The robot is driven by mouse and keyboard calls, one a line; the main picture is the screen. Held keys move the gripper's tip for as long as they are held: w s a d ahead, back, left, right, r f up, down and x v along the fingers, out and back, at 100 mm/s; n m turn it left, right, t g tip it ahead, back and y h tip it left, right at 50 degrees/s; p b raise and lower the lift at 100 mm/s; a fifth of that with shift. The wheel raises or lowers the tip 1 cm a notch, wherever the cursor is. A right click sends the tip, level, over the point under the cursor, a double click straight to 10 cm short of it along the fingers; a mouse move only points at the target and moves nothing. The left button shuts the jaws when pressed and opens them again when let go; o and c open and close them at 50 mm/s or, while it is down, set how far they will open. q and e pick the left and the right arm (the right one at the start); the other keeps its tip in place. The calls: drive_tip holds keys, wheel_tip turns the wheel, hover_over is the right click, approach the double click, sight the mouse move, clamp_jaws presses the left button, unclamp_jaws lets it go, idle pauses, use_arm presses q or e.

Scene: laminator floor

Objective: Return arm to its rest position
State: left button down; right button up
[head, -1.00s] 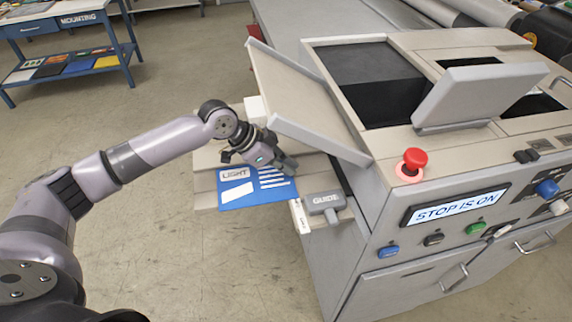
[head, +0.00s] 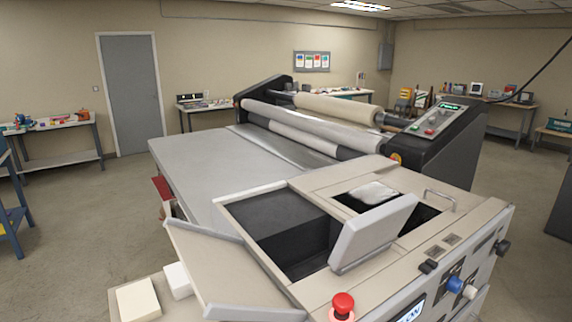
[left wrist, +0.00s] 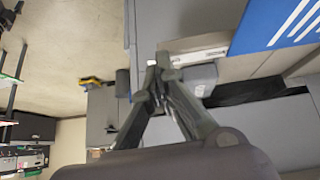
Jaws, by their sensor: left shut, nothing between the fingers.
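My left gripper (left wrist: 160,64) shows in the left wrist view with its dark fingertips together and nothing between them. A blue card with white stripes (left wrist: 272,26) is at the top right of that view, apart from the fingers. A grey block (left wrist: 200,80) lies just beyond the fingertips, to their right; I cannot tell from the picture whether they touch it. My left arm and gripper are outside the head view. My right gripper shows in neither view.
The laminator's control cabinet (head: 470,215), with a red stop button (head: 343,303), fills the head view's lower right. A tilted side flap (head: 215,262) sticks out left, near a cream block (head: 138,300). The long grey bed (head: 210,180) runs behind. Open floor (head: 70,230) lies left.

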use_arm(q)
drive_tip(key=s+a+f+n+y, duration=0.25)
drive_tip(key=s+a+n, duration=0.25)
drive_tip(key=s, duration=0.4)
drive_tip(key=s+a+f+n+y, duration=0.1)
drive_tip(key=s+a+n+y, duration=0.3)
drive_tip(key=s, duration=0.5)
wheel_tip(320, 180, down, 30)
drive_tip(key=s+a+g+b, duration=0.1)
drive_tip(key=g+b, duration=0.1)
drive_tip(key=b, duration=0.2)
drive_tip(key=s+a+f+b, duration=0.3)
drive_tip(key=s+f+b, duration=0.1)
drive_tip(key=s+f, duration=1.3)
wheel_tip(320, 180, down, 4)
drive_tip(key=shift+s+a+g, duration=0.15)
drive_tip(key=shift+s+g, duration=0.15)
drive_tip(key=shift+g, duration=0.1)
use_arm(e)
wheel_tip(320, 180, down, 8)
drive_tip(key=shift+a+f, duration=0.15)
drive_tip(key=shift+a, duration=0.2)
use_arm(q)
drive_tip(key=c, duration=2.3)
unclamp_jaws()
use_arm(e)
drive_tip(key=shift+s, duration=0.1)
